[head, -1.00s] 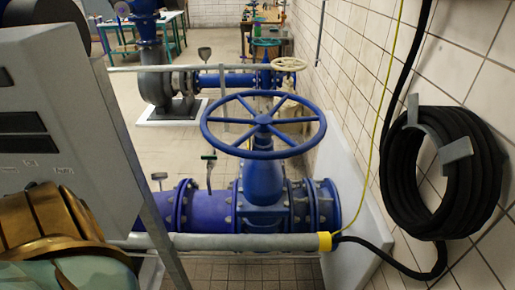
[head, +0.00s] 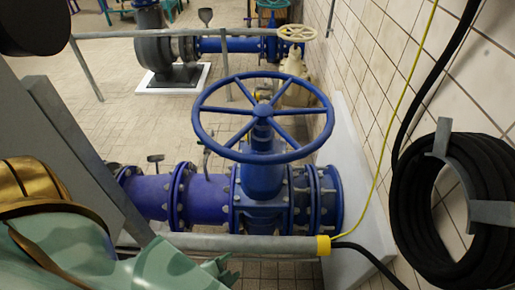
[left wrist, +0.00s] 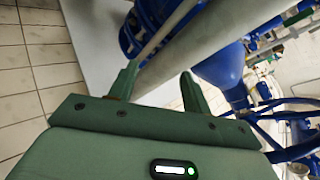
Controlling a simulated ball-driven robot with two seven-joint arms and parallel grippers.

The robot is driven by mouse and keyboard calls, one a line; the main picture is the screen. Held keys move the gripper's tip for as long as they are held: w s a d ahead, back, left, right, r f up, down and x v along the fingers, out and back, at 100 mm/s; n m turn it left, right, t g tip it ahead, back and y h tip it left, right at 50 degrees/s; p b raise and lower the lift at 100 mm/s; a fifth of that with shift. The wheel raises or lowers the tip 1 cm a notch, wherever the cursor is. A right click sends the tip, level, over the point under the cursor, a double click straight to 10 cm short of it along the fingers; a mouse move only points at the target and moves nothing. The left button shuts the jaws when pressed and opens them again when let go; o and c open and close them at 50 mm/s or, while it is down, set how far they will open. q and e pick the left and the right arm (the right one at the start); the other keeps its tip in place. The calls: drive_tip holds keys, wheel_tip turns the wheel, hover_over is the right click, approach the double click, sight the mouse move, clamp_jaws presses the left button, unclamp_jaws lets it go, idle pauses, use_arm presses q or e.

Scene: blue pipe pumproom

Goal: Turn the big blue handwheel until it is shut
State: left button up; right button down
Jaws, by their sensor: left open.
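The big blue handwheel (head: 263,109) lies nearly flat on top of a blue valve (head: 264,178) in the head view, a little right of the middle. Part of its rim and spokes shows at the right edge of the left wrist view (left wrist: 277,117). My left gripper (head: 222,268) is pale green and low in the head view, below and left of the wheel, in front of the grey rail. In the left wrist view its two fingers (left wrist: 160,72) stand apart with nothing held between them. It does not touch the wheel. My right gripper is not in view.
A grey rail (head: 240,243) with a yellow end runs across in front of the valve. A white tiled wall (head: 385,70) stands at right, with a coiled black hose (head: 410,195) and a yellow cable. A smaller cream handwheel (head: 296,33) is behind. Space above the wheel is clear.

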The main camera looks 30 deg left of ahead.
use_arm(q)
drive_tip(key=w+a+r+m+t+p, duration=0.1)
drive_tip(key=w+r+t, duration=0.15)
drive_tip(key=r, duration=0.25)
drive_tip(key=w+a+r+m+t, duration=0.1)
drive_tip(key=w+r+m, duration=0.15)
drive_tip(key=r, duration=0.25)
drive_tip(key=m+t+p, duration=0.2)
drive_tip(key=m+t, duration=0.2)
drive_tip(key=m, duration=0.2)
approach(255, 163)
drive_tip(key=shift+n, duration=0.35)
drive_tip(key=w, duration=1.2)
drive_tip(key=shift+w+a+f+p, duration=0.1)
drive_tip(key=shift+a+f+p, duration=0.1)
drive_tip(key=shift+f+p, duration=0.1)
drive_tip(key=shift+w, duration=0.65)
